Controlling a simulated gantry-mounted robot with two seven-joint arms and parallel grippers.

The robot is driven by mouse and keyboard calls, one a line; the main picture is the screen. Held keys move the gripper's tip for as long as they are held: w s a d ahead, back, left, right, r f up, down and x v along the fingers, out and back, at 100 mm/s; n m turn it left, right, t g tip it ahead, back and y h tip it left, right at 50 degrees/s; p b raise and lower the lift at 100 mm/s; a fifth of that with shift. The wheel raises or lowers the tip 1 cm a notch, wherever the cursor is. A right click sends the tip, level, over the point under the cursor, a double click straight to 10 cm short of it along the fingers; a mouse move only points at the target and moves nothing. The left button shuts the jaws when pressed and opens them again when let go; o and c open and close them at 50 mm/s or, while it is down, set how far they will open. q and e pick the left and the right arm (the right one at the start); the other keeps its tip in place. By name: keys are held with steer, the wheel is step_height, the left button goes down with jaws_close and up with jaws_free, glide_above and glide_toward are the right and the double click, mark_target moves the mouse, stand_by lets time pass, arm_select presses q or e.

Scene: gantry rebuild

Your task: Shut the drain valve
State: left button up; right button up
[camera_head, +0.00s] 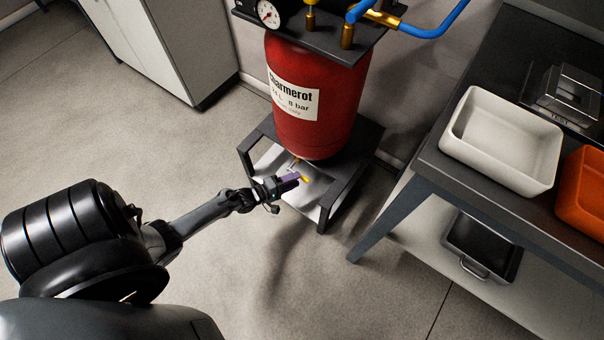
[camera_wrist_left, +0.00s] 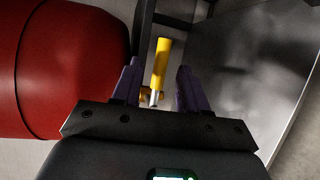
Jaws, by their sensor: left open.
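The drain valve sits under the red tank (camera_head: 318,95) in the head view, with a small yellow lever (camera_head: 306,179) showing just beyond my gripper. In the left wrist view the yellow lever (camera_wrist_left: 161,62) stands between the two purple fingers, with a gap on each side. The brass valve body (camera_wrist_left: 146,94) shows at its lower end, partly hidden by the gripper. My left gripper (camera_head: 290,182) is open and reaches in under the tank at the stand; it also shows in the left wrist view (camera_wrist_left: 158,85). My right gripper is in neither view.
The dark stand (camera_head: 350,172) has legs and bars around the valve. A pale tray (camera_head: 272,161) lies beneath the tank. A workbench (camera_head: 440,170) on the right holds a white bin (camera_head: 502,181) and an orange bin (camera_head: 577,222). The floor at the front centre is clear.

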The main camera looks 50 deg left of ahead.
arm_select(q)
steer(key=shift+p+v, duration=0.75)
steer(key=shift+v, duration=1.75)
